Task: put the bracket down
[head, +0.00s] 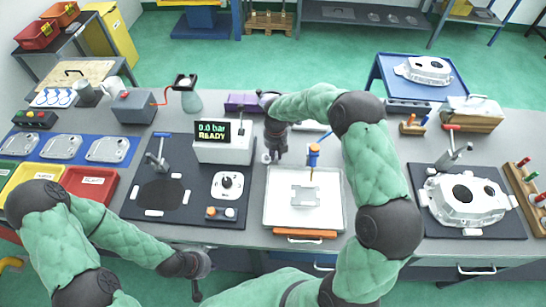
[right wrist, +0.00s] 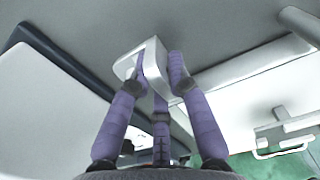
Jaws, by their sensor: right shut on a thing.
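My right gripper (head: 273,153) points down at the bench, between the display box and the white tray. In the right wrist view, its purple fingers (right wrist: 155,85) are shut on a pale, angled bracket (right wrist: 153,66). The bracket is close to the grey bench top; I cannot tell whether it touches. In the head view the gripper mostly hides it. My left gripper (head: 201,272) hangs low in front of the bench, apart from everything on it; its finger opening is unclear.
The white tray (head: 273,217) holds a light grey plate-like part (head: 305,195), with a blue-and-orange tool (head: 313,157) above it. The display box (head: 224,150) reads 0.0 bar READY. A large casting (head: 466,200) sits on a dark mat at right. Red and yellow bins (head: 90,187) stand at left.

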